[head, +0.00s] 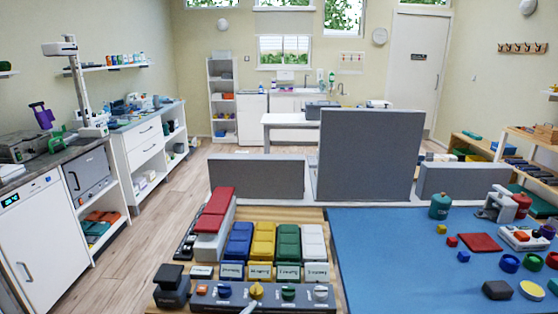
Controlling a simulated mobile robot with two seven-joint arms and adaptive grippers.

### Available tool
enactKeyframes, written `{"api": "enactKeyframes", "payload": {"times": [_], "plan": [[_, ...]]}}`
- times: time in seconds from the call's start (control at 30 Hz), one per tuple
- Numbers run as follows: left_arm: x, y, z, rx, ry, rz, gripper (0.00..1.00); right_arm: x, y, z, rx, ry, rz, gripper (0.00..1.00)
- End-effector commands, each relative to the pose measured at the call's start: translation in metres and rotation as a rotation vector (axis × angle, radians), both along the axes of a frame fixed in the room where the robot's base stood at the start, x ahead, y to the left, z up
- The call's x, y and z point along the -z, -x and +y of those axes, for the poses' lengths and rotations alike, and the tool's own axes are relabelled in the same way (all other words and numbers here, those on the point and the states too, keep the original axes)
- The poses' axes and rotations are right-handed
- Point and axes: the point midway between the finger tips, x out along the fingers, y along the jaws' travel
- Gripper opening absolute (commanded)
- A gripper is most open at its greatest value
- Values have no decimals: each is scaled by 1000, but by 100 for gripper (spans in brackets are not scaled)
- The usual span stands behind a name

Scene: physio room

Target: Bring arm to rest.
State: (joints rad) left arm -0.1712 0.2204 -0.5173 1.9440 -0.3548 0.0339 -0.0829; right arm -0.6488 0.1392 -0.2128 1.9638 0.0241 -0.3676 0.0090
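Neither of my grippers shows in the head view, and no arm of mine can be made out. Whether the grippers are open or shut is hidden. Close in front is a wooden board (330,299) with red, blue, yellow, green and white blocks in rows. Small labels stand before several of them. A grey panel with coloured knobs (210,293) lies along its front edge. A dark block-shaped object (171,286) stands at the front left corner. To the right is a blue mat (400,265).
On the mat's right lie a red square (480,242), a green-blue canister (439,206) and several small items. Grey upright panels (368,155) stand behind. Counters with cabinets (68,225) line the left wall. Wooden floor (150,235) is free between them and the board.

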Motion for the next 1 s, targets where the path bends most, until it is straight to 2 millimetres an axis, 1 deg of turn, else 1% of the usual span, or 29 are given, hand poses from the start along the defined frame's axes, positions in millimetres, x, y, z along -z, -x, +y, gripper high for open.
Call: {"api": "enactKeyframes", "payload": {"times": [0.03, 0.07, 0.1, 0.17, 0.2, 0.27, 0.3, 0.4, 0.5, 0.6, 0.7, 1.0], "plan": [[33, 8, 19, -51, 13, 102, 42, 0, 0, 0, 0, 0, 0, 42], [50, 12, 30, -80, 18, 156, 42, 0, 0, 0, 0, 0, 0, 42], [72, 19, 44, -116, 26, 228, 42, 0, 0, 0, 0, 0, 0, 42], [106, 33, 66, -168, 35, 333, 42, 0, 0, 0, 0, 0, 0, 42], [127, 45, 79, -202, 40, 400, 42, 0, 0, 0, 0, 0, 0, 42], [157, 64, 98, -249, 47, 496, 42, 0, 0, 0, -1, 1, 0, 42], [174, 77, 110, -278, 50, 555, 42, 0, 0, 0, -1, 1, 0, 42], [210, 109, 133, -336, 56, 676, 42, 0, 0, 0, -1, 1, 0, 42], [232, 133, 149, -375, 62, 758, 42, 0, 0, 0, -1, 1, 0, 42], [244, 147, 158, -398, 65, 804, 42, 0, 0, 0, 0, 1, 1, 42], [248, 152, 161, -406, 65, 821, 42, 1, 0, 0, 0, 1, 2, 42], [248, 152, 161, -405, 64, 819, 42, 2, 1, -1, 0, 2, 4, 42]]}}
